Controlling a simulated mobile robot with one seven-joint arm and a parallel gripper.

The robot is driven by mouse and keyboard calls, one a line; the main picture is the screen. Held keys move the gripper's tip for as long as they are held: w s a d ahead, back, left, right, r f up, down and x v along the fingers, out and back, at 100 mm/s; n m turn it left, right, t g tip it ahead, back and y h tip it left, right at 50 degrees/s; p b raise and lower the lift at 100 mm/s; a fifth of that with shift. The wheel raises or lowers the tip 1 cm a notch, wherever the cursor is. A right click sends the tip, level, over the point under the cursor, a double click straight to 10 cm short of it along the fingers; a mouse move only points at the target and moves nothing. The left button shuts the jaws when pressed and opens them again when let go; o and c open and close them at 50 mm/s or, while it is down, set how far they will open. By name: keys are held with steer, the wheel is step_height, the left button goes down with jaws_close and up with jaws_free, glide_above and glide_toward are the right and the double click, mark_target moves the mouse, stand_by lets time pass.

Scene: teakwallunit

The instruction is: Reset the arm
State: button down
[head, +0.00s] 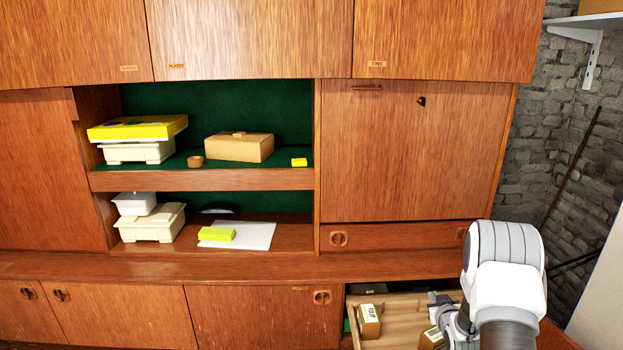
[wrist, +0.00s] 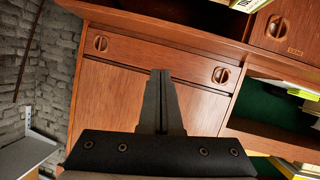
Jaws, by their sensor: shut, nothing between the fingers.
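My arm reaches in from the lower right of the head view, and its white wrist hides part of the open drawer. My gripper (head: 438,298) shows in part there as a small dark shape above the drawer. In the wrist view my gripper (wrist: 161,75) is shut, with its two dark fingers together and nothing between them. Its fingers appear in front of the closed wooden cabinet front, apart from any object as far as I can tell. The wrist picture is upside down relative to the head view.
An open drawer (head: 396,342) at the lower right holds several boxes, including a labelled one (head: 369,320). The wooden ledge (head: 250,267) runs above it. Shelves at left hold a yellow box (head: 138,128), a tan box (head: 239,147) and cream containers. Brick wall (head: 575,140) bounds the right.

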steer(key=s+a+r+g, duration=0.1)
steer(key=s+a+r, duration=0.25)
steer(key=r, duration=0.45)
steer(key=s+a+r+m+g, duration=0.1)
steer(key=s+a+r, duration=0.25)
steer(key=r, duration=0.45)
steer(key=s+a+r+g, duration=0.2)
steer(key=s+a+r, duration=0.15)
steer(key=r, duration=0.45)
steer(key=s+a+r+g+y, duration=0.1)
steer(key=s+a+r, duration=0.15)
steer(key=s, duration=0.75)
steer(key=s+a+r+g, duration=0.1)
steer(key=s+a, duration=0.3)
steer(key=s, duration=0.7)
steer(key=s+a+r+g+y, duration=0.15)
steer(key=s+a, duration=0.25)
steer(key=s, duration=0.6)
step_height(320, 180, up, 22)
steer(key=p, duration=2.2)
steer(key=shift+h, duration=0.35)
steer(key=shift+w+d, duration=0.1)
steer(key=shift+w, duration=0.05)
